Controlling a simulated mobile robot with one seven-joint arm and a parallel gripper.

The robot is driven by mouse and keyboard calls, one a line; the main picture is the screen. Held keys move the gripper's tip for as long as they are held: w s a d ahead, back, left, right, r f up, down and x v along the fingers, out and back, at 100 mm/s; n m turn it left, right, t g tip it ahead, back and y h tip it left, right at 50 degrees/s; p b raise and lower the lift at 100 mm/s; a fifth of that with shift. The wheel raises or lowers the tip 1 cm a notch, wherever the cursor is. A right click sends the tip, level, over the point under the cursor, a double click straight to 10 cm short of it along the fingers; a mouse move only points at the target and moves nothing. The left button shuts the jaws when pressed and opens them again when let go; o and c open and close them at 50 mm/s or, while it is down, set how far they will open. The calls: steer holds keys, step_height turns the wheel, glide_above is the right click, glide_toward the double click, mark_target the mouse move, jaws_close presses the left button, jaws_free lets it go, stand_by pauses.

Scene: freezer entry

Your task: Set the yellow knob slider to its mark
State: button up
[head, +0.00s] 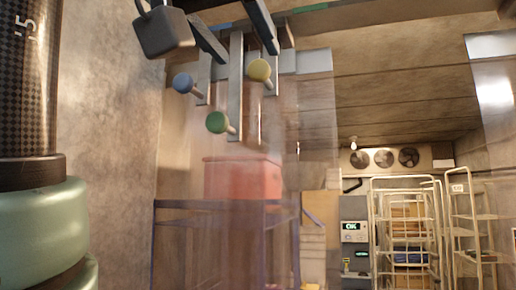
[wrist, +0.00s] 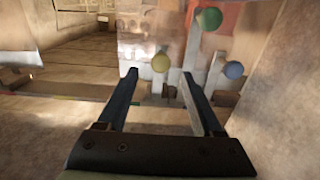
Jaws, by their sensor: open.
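The yellow knob (head: 260,70) sticks out on a short stem from the right one of three grey upright strips, high on the panel. It also shows in the wrist view (wrist: 161,62). My gripper (head: 247,55) is open, with its dark fingers reaching down from the top of the head view. In the wrist view the yellow knob appears between and just beyond the open fingertips (wrist: 160,75); I cannot tell whether they touch it. The green knob (head: 216,122) sits lower on the middle strip and the blue knob (head: 182,83) on the left strip. I cannot make out a mark for the yellow knob.
Clear hanging curtain strips (head: 315,115) are beside the panel. A red crate (head: 242,178) stands on a blue-framed rack (head: 225,205) below. Wire trolleys (head: 405,183) and a control box (head: 354,232) are farther back. A plain wall (head: 110,130) is at the left.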

mark_target(265, 81)
steer(key=p+x, duration=0.5)
steer(key=x, duration=0.4)
steer(key=shift+w, duration=0.2)
steer(key=shift+w+d+f, duration=0.1)
steer(key=shift+w+d, duration=0.05)
steer(key=shift+w, duration=0.25)
jaws_close()
stand_by(0.7)
